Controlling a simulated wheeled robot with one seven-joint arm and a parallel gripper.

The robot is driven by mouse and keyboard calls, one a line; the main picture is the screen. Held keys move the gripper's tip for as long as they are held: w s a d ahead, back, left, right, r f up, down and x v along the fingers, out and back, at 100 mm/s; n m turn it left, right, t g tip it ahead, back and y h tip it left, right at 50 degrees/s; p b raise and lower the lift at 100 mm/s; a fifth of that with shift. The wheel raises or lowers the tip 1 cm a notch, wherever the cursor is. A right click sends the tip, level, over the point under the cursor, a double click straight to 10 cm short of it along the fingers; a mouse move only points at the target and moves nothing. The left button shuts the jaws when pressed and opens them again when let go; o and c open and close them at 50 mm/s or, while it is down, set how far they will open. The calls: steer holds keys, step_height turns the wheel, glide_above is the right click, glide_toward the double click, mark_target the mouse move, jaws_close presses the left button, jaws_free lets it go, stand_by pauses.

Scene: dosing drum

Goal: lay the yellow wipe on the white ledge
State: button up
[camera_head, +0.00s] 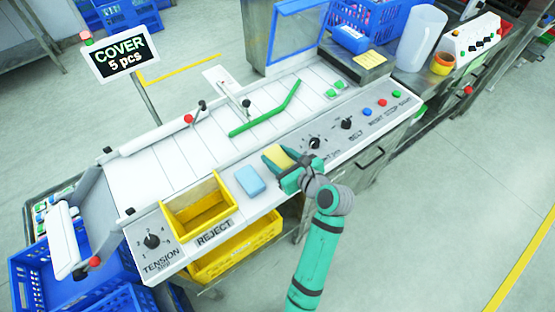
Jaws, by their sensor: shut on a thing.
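My gripper (282,166) is shut on the yellow wipe (279,155), whose yellow part shows at the fingers. It is over the white ledge (250,209) along the machine's near side, between a light blue block and the black knobs. The gripper hides part of the wipe. I cannot tell whether the wipe touches the ledge.
The light blue block (250,181) lies on the ledge beside the yellow reject bin (200,206). Knobs and coloured buttons (381,103) take up the ledge to the right. A green bar (266,111) crosses the white belt (160,160). A white jug (421,40) stands at the back.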

steer(key=shift+f, duration=1)
steer(key=shift+f, duration=0.15)
steer(key=o, duration=1)
steer(key=shift+s+r, duration=0.1)
steer(key=shift+r, duration=0.1)
steer(key=v, duration=1.2)
steer(key=shift+d, duration=0.1)
